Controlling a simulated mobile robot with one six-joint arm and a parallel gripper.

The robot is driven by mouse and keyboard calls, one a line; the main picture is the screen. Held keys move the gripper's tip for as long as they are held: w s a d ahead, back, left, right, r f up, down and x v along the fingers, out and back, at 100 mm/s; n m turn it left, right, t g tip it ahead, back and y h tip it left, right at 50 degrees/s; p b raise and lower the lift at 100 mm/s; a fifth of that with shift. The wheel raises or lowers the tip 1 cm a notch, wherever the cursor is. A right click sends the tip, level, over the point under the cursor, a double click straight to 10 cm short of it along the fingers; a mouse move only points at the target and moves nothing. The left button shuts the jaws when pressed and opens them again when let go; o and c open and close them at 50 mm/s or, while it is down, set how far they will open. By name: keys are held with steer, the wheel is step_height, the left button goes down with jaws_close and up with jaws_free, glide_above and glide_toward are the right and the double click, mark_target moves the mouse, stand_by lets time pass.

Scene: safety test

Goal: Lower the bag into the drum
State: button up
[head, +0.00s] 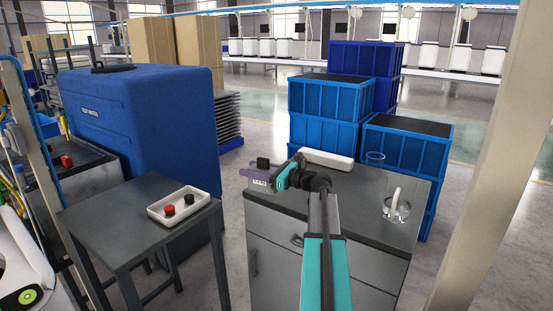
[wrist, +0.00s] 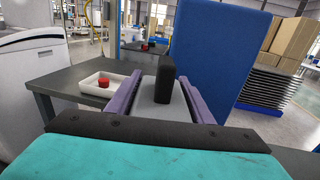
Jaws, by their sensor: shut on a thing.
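My gripper (head: 260,177), with purple fingers, is over the left end of the grey cabinet top in the head view. In the wrist view its fingers (wrist: 162,98) are on either side of a dark, rounded block, and my gripper is shut on it. This black block (wrist: 165,79) stands up between the fingers; its top also shows in the head view (head: 262,163). Its lower part is hidden, and I cannot tell whether it is the bag. I see nothing that is clearly a drum.
A white tray (head: 158,215) with red and black caps is on the left table (head: 100,215). A large blue case (head: 140,120) stands behind.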

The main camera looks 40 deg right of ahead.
steer(key=s+a+f+n+g+y, duration=0.1)
steer(key=a+f+n+g+y, duration=0.1)
steer(key=a, duration=1.1)
steer(key=s+a+f+n+g+y, duration=0.1)
steer(key=a+f+n+g+y, duration=0.1)
steer(key=a, duration=1.2)
steer(key=s+a+f+n+g+y, duration=0.1)
steer(key=a+f, duration=0.5)
steer(key=a, duration=0.8)
steer(key=n+g+y, duration=0.1)
steer(key=y, duration=0.1)
steer(key=shift+s+y, duration=0.15)
steer(key=shift+y, duration=0.25)
